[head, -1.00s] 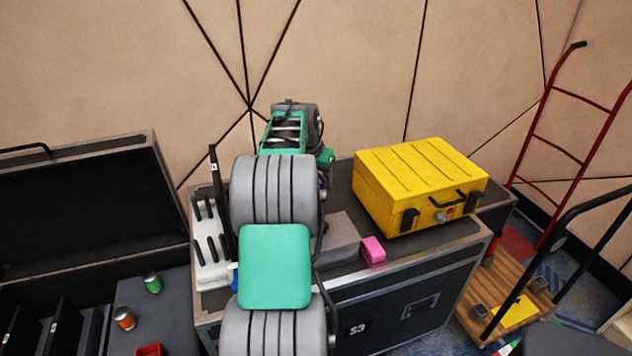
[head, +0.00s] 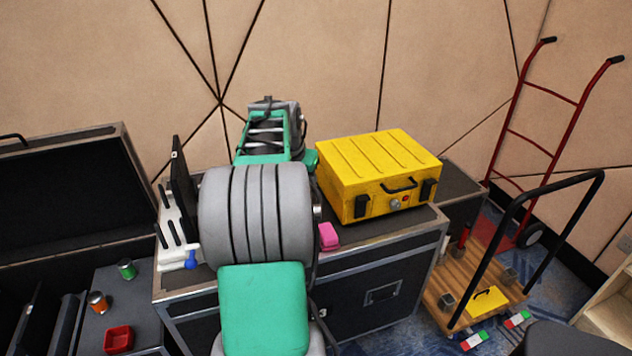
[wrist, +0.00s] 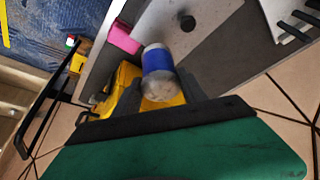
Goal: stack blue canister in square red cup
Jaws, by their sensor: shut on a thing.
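The blue canister (wrist: 158,59) shows in the wrist view, a blue cylinder with a greyish end facing the camera. My gripper (wrist: 160,78) is shut on it, with one dark finger on each side. In the head view my arm hides the gripper and the canister. The square red cup (head: 118,339) stands at the lower left of the head view, on the dark surface left of the S3 case. It is upright and looks empty. My gripper is well apart from it.
An orange can (head: 97,302) and a green can (head: 127,269) stand near the cup. The large case (head: 400,255) bears a yellow box (head: 378,170), a pink block (head: 328,236) and a white rack (head: 172,232). A wooden trolley (head: 455,283) stands at right.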

